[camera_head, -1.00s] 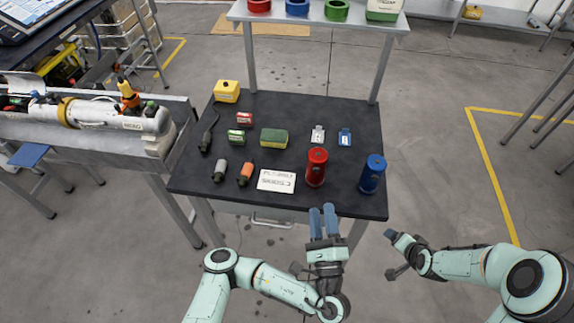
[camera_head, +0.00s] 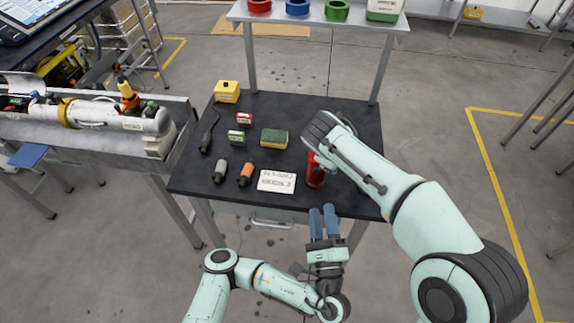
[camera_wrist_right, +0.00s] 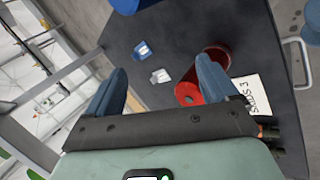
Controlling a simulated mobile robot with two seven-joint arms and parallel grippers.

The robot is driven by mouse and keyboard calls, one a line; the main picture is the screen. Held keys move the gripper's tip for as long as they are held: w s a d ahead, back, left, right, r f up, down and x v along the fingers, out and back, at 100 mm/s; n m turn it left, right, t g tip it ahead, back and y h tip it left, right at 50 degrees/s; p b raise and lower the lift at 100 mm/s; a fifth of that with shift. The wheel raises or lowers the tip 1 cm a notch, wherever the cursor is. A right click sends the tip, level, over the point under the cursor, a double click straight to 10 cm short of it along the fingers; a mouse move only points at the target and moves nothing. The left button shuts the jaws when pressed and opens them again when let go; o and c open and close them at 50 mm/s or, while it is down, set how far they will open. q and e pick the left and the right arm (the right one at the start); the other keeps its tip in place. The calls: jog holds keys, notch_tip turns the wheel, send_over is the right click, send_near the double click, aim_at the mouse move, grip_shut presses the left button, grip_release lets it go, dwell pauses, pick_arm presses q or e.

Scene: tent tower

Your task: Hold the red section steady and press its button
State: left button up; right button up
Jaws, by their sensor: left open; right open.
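The red section (camera_head: 314,178) is a red cylinder upright near the table's front edge, partly covered by my right arm in the head view. In the right wrist view its red top (camera_wrist_right: 187,94) shows a grey-green centre, perhaps the button. My right gripper (camera_wrist_right: 160,66) is open above the table, and one blue finger overlaps the red section in the picture. I cannot tell if they touch. In the head view the right fingers are hidden behind the wrist. My left gripper (camera_head: 323,222) is open, just in front of the table edge, below the red section in the picture.
A white card (camera_head: 276,181) lies left of the red section. A green-yellow sponge (camera_head: 274,138), a yellow box (camera_head: 227,91) and small tools stand on the black table (camera_head: 290,104). The blue cylinder (camera_wrist_right: 132,5) shows at the wrist view's top edge.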

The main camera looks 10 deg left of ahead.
aim_at(316, 169)
jog(key=s+a+n+t+h, duration=0.3)
jog(key=s+a+n+h, duration=0.3)
jog(key=a+n, duration=0.8)
jog(key=w+d+f+n, duration=0.1)
jog(key=w+d+f, duration=0.4)
jog(key=w+d, duration=0.4)
jog(key=shift+d+f, duration=0.3)
jog(key=shift+d, duration=0.15)
jog(key=shift+s, duration=0.1)
jog(key=c, duration=1.1)
pick_arm(q)
jog(key=shift+c, duration=0.6)
pick_arm(e)
jog(key=c, duration=0.3)
pick_arm(q)
grip_shut()
pick_arm(e)
jog(key=shift+r, duration=0.1)
dwell(0.6)
